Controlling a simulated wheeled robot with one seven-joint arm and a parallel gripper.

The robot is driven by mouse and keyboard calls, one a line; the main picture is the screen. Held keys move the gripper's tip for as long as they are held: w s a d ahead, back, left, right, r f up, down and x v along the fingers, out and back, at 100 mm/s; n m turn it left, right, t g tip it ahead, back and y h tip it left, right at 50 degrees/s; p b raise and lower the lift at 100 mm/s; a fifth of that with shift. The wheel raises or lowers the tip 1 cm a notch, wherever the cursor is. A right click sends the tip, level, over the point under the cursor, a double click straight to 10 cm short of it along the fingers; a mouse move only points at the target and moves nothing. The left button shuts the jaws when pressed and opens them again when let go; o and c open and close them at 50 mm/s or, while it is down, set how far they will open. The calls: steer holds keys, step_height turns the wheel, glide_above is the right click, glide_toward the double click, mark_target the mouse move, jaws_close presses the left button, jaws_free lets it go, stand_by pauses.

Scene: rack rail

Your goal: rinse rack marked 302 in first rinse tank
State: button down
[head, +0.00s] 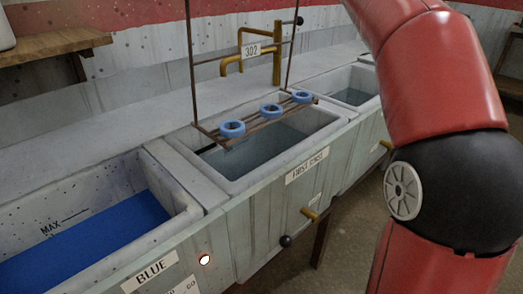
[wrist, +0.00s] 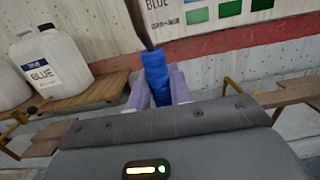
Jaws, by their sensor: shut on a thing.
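The rack marked 302 (head: 251,50) hangs upright in the head view, a thin brown frame with a number plate and several rails. Blue rings (head: 271,110) sit along its bottom rail. The bottom rail is over the opening of the first rinse tank (head: 227,187), near rim height; I cannot tell if any of it touches the water (head: 262,152). In the wrist view my gripper (wrist: 158,88) is shut on a blue grip (wrist: 155,72) with a dark rod rising from it. The gripper and the rack's top are outside the head view.
The blue dye tank (head: 184,217) stands left of the first rinse tank, and another tank (head: 352,96) stands right. A brass tap (head: 277,52) stands behind the rack. A black-knobbed lever (head: 285,241) sticks out in front. White jugs (wrist: 50,72) stand on a wooden shelf.

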mark_target(256, 49)
steer(key=shift+s+d+r, duration=0.1)
steer(key=shift+s+d, duration=0.05)
steer(key=shift+s, duration=0.15)
step_height(256, 49, down, 19)
steer(key=b, duration=1.6)
steer(key=shift+s, duration=0.1)
steer(key=shift+s+d, duration=0.5)
steer(key=shift+s, duration=0.05)
steer(key=shift+w+a, duration=0.1)
steer(key=shift+w, duration=0.05)
